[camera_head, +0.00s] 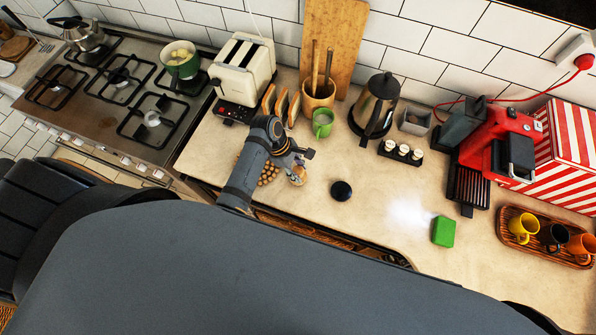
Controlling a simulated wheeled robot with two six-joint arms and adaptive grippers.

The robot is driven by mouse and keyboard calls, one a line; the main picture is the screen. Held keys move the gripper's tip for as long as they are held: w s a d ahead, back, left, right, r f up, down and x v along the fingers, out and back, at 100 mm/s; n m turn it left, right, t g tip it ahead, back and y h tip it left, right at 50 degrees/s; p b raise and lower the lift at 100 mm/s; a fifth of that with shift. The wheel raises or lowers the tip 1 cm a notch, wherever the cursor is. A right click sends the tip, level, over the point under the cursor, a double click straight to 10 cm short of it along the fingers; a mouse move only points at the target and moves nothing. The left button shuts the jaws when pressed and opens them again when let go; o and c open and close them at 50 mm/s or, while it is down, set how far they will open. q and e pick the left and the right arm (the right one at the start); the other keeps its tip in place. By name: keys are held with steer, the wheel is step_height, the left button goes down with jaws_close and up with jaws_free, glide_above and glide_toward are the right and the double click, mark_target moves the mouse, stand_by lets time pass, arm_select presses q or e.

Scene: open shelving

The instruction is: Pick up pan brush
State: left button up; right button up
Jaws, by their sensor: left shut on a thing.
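My left gripper (298,163) is over the counter, reaching in from the left, and is shut on a small pale, brownish thing (297,177), apparently the pan brush. The gripper hides part of it, so its shape is unclear. I cannot tell whether it touches the counter. A brown knobbly round mat (268,174) lies just left of it, partly behind my arm. My right gripper is not in view.
A black round object (341,190) lies to the right, and a green block (443,231) farther right. Behind stand a green mug (322,123), utensil pot (318,99), toaster (243,69) and kettle (376,103). The counter between is mostly clear.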

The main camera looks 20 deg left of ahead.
arm_select(q)
steer(key=r, duration=0.1)
steer(key=r+b, duration=0.1)
steer(key=shift+s+a+r, duration=0.1)
steer(key=shift+s+r, duration=0.15)
steer(key=shift+r, duration=0.15)
steer(key=s+r, duration=0.2)
steer(key=s+a+r+b, duration=0.1)
steer(key=r, duration=0.1)
steer(key=shift+s+a+r, duration=0.1)
steer(key=shift+s+r, duration=0.2)
steer(key=shift+s, duration=0.1)
steer(key=s+a+r+b, duration=0.1)
steer(key=s+r, duration=0.3)
steer(key=s, duration=0.4)
steer(key=shift+a+r, duration=0.15)
steer(key=shift+a, duration=0.6)
steer(key=shift+s+r, duration=0.3)
steer(key=shift+s, duration=0.25)
